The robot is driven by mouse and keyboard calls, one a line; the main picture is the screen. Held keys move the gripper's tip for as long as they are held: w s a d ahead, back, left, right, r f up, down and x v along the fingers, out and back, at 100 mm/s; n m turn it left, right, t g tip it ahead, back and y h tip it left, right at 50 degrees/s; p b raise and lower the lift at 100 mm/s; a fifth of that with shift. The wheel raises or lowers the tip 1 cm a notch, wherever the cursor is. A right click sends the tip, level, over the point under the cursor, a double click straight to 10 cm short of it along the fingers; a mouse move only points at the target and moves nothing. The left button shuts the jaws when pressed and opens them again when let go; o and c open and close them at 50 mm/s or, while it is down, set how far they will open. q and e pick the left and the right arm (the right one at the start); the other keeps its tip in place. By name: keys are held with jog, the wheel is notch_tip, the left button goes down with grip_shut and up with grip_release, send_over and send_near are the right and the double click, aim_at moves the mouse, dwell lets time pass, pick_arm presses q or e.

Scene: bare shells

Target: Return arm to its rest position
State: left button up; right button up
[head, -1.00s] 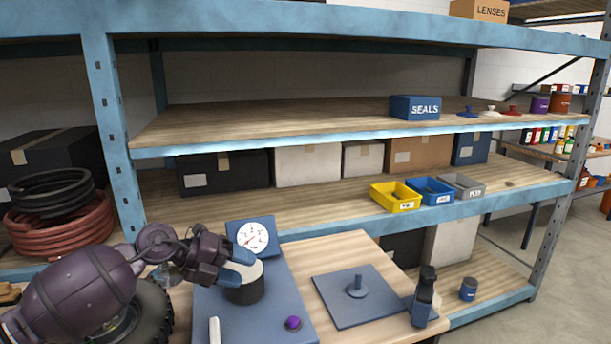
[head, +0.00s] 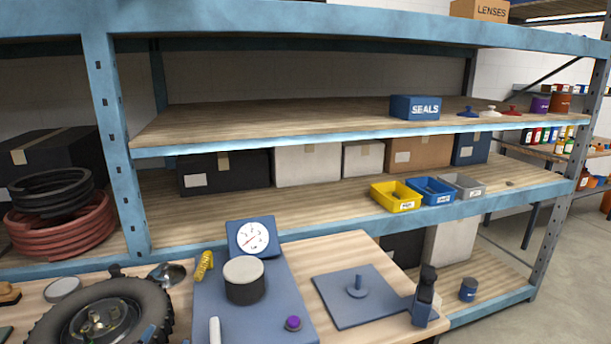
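Neither of my grippers shows in the head view now. The workbench (head: 345,252) fills the lower middle. On it stands a blue scale-like device (head: 215,300) with a round dial (head: 252,239). A dark cylinder with a pale top (head: 244,281) stands on the device, with nothing touching it from above. A small purple knob (head: 293,323) and a white handle (head: 214,330) are at the device's front.
A wheel with a black tyre (head: 150,300) lies at the bench's left, near a metal scoop-like dish (head: 167,274) and a yellow item (head: 204,265). A blue plate with a peg (head: 345,307) lies to the right. Yellow (head: 396,206) and blue bins (head: 430,199) sit on the shelf behind.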

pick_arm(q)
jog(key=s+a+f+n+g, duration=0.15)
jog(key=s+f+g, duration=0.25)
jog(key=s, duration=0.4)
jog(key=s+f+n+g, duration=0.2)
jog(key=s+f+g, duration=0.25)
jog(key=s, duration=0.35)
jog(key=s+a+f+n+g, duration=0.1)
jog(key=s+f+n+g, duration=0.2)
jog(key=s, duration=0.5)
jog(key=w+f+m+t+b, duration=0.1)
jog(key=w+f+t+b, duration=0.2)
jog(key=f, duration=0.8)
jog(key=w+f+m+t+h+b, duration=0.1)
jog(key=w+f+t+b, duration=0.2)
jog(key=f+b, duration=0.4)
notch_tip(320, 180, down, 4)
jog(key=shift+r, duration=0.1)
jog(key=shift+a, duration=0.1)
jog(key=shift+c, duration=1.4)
